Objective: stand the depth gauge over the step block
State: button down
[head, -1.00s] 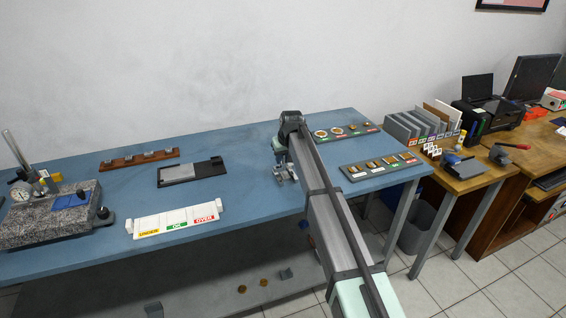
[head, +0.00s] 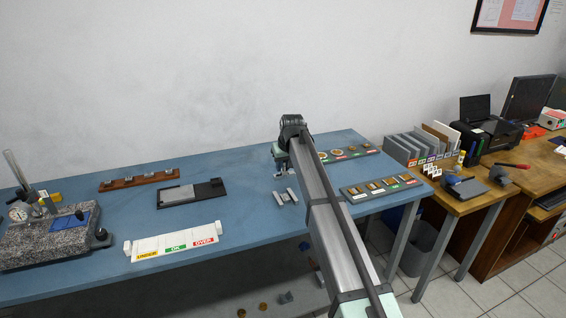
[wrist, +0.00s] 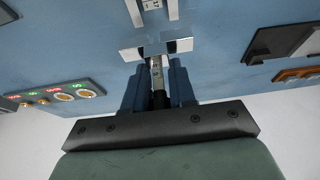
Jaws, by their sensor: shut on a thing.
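My gripper (wrist: 157,85) is shut on the depth gauge (wrist: 157,67) in the wrist view. The gauge's dark stem and scale run between the fingers, and its bright crossbar (wrist: 128,53) spreads beyond them. A small pale grey metal piece with parallel rails, apparently the step block (head: 286,196), lies on the blue bench in front of my gripper in the head view. It shows partly at the top edge of the wrist view (wrist: 173,9), beyond and apart from the crossbar.
A dark tray with a grey plate (head: 210,188), a wooden rack (head: 120,184) and a white UNDER/OK/OVER sorter (head: 150,248) stand left. A granite stand (head: 45,246) is far left. Labelled boards (head: 384,188) lie right. Bench around the block is clear.

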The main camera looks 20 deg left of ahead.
aim_at(285, 171)
jog(key=shift+s+d+f, duration=0.1)
jog(key=shift+f, duration=1.1)
jog(key=shift+s+d+f, duration=0.15)
jog(key=shift+f, duration=1.1)
jog(key=shift+s+d+f, duration=0.1)
jog(key=shift+f, duration=1.1)
jog(key=shift+f, duration=0.2)
jog(key=c, duration=0.8)
grip_release()
jog(key=shift+c, duration=0.2)
jog(key=c, duration=0.5)
jog(key=shift+c, duration=0.2)
jog(key=shift+r, duration=2.2)
jog(key=shift+o, duration=0.4)
